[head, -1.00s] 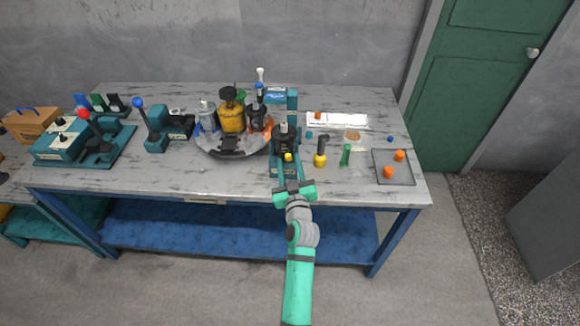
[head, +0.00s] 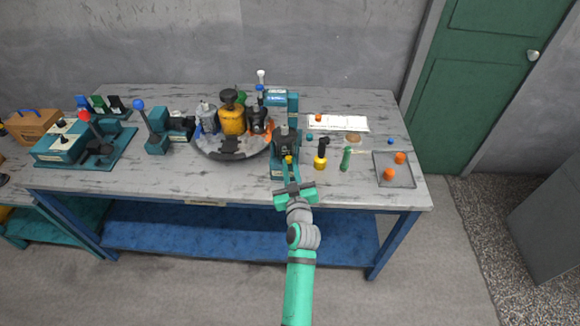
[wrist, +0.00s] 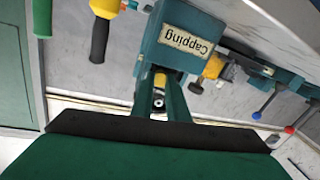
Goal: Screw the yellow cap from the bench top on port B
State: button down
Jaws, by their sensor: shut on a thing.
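My gripper (head: 289,165) is shut on the yellow cap (head: 289,160) at the front of a dark motor (head: 285,142) in the teal capping station (head: 277,98). In the wrist view the fingertips (wrist: 160,84) close on the yellow cap (wrist: 160,79), just below the block (wrist: 182,40) labelled "Capping". The cap is off the bench top, at or very near the motor's front face. I cannot tell whether it touches a port or is threaded on. The port and its letter are hidden.
A yellow-and-black tool (head: 320,156) and a green one (head: 345,158) stand to the right. A tray (head: 408,179) with orange caps lies farther right. The front bench strip is mostly clear.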

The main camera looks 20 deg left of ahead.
jog(key=m, duration=0.4)
jog(key=c, duration=1.9)
grip_release()
jog(key=shift+w, duration=0.1)
jog(key=shift+o, duration=0.2)
